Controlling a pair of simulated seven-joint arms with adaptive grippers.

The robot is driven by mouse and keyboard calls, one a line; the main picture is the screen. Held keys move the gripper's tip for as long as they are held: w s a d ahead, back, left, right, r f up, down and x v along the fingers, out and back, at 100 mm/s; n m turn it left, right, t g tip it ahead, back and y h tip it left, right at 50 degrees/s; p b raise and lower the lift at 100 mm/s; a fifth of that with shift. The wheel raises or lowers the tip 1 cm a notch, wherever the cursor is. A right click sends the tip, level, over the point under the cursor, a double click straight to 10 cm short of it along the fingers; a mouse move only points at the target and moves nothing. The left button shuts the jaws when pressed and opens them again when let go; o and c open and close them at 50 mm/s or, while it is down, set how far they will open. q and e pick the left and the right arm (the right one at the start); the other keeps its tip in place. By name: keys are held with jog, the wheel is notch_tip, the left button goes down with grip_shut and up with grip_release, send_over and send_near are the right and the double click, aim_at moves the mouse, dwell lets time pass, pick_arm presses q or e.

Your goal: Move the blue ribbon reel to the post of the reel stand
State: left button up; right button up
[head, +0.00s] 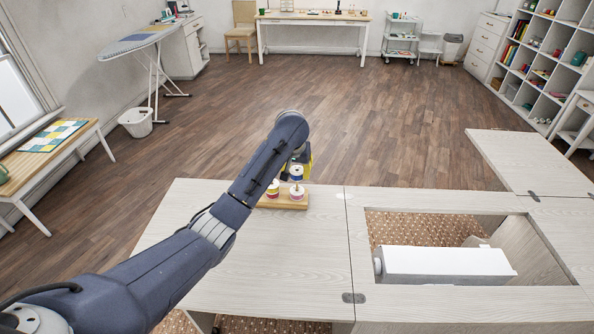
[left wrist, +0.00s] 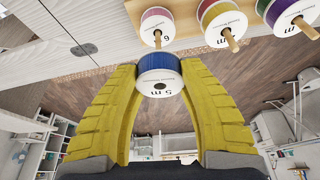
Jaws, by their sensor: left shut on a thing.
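The blue ribbon reel (left wrist: 160,78), with a white "5 m" face, is between the yellow fingers of my left gripper (left wrist: 160,92), which is shut on it. In the head view the blue reel (head: 297,173) is raised over the far side of the reel stand (head: 284,204), partly covered by my arm and fingers. My right gripper is out of view.
The stand is near the far edge of the pale wooden cabinet top (head: 270,255). To the right, a cutout holds a white sewing machine (head: 445,262). The tabletop in front of the stand is clear apart from my left arm. Open floor lies beyond.

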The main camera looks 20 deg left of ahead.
pick_arm(q)
jog(key=shift+f, duration=1.3)
jog(key=o, duration=1.1)
jog(key=shift+r, duration=0.1)
jog(key=shift+v, duration=5.85)
jog(key=shift+s, duration=0.1)
